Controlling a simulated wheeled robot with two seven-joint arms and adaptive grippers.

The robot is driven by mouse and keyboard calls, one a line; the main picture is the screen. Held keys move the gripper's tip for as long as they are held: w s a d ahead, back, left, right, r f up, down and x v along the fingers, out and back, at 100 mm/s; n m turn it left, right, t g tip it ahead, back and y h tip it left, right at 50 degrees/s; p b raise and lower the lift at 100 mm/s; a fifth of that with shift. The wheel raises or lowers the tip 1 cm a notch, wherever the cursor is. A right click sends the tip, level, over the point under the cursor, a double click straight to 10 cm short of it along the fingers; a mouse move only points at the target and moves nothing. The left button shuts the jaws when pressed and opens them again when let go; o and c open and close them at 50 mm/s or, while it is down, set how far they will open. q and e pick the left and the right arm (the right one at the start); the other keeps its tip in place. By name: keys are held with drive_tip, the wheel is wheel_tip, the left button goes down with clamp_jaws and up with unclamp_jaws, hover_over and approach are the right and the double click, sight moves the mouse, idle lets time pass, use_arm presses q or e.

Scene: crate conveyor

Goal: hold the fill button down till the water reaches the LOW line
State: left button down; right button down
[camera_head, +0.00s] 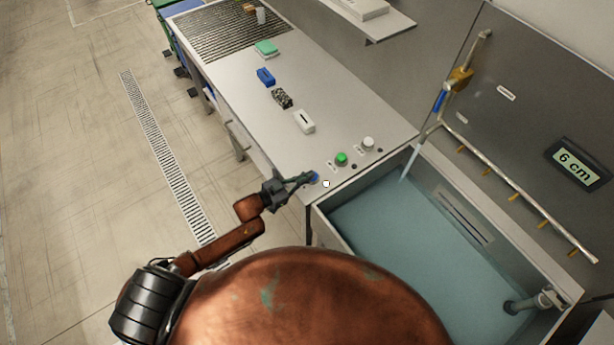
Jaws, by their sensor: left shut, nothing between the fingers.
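My left gripper (306,179) is shut and empty, with its fingertips at the blue button (314,178) on the counter by the tank's near corner. The tips overlap the button in the picture; I cannot tell how far it is pressed. Water (405,172) runs from the spout into the grey tank (319,221). The pool of water (410,240) covers the tank floor. A display (579,166) on the back panel reads 6 cm. A level plate (464,216) with dark lines sits on the inner back wall; its lettering is too small to read. My right gripper is not in view.
A green button (341,159) and a white button (368,143) stand farther along the counter. A white block (303,121), a dark speckled item (282,98), a blue item (265,76) and a green sponge (265,47) lie beyond. The floor at left is clear.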

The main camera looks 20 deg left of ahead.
use_arm(q)
drive_tip(key=shift+s+a+f, duration=0.15)
drive_tip(key=shift+s+f, duration=0.2)
drive_tip(key=shift+f, duration=0.45)
drive_tip(key=shift+s+a, duration=0.15)
drive_tip(key=shift+s, duration=0.05)
drive_tip(key=r+v, duration=0.1)
drive_tip(key=v, duration=1)
drive_tip(key=shift+r, duration=0.4)
drive_tip(key=shift+w, duration=0.2)
